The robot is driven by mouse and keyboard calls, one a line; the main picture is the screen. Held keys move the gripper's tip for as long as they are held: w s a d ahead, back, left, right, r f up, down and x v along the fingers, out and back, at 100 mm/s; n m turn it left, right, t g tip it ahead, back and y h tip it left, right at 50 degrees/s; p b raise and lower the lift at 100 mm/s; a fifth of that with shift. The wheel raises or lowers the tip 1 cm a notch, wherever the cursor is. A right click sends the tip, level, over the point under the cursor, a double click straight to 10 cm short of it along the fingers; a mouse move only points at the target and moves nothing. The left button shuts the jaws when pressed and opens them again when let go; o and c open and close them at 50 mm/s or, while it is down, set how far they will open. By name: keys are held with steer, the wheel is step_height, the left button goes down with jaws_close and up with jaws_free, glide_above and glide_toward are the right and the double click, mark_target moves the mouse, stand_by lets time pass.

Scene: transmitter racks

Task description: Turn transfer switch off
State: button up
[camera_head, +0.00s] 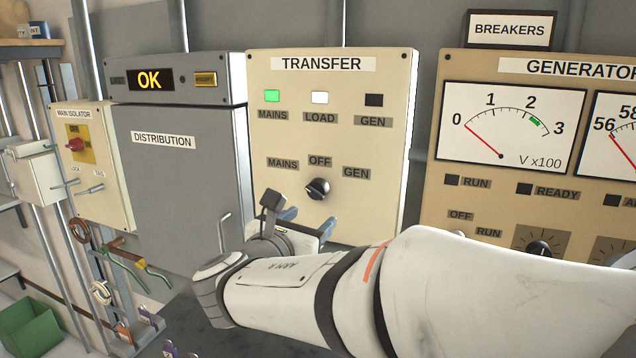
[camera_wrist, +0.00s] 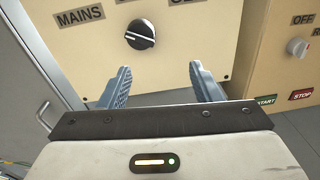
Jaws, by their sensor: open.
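The transfer switch is a round black knob (camera_head: 318,188) on the cream TRANSFER panel (camera_head: 385,130), with MAINS, OFF and GEN labels around it. Its white mark appears to point left, toward MAINS. The knob also shows at the top of the wrist view (camera_wrist: 140,35). My gripper (camera_head: 307,222) is open and empty, just below and in front of the knob. In the wrist view its two blue-grey fingers (camera_wrist: 160,70) are apart, with the knob beyond their tips and left of the middle of the gap. No contact shows.
The MAINS lamp (camera_head: 272,96) is green, the LOAD lamp (camera_head: 320,98) is white and the GEN lamp (camera_head: 374,100) is dark. The grey distribution cabinet (camera_head: 180,200) with a handle stands left. The generator panel (camera_head: 475,100) with gauges and knobs stands right.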

mark_target(314, 195)
steer(key=shift+n+t+y, duration=0.3)
steer(key=shift+n+t, duration=0.2)
steer(key=shift+n, duration=0.2)
steer(key=w, duration=0.2)
steer(key=w+r+p, duration=0.1)
steer(key=w, duration=0.2)
steer(key=w+p, duration=0.1)
steer(key=w, duration=0.1)
steer(key=shift+w+d+r, duration=0.25)
steer(key=shift+d, duration=0.1)
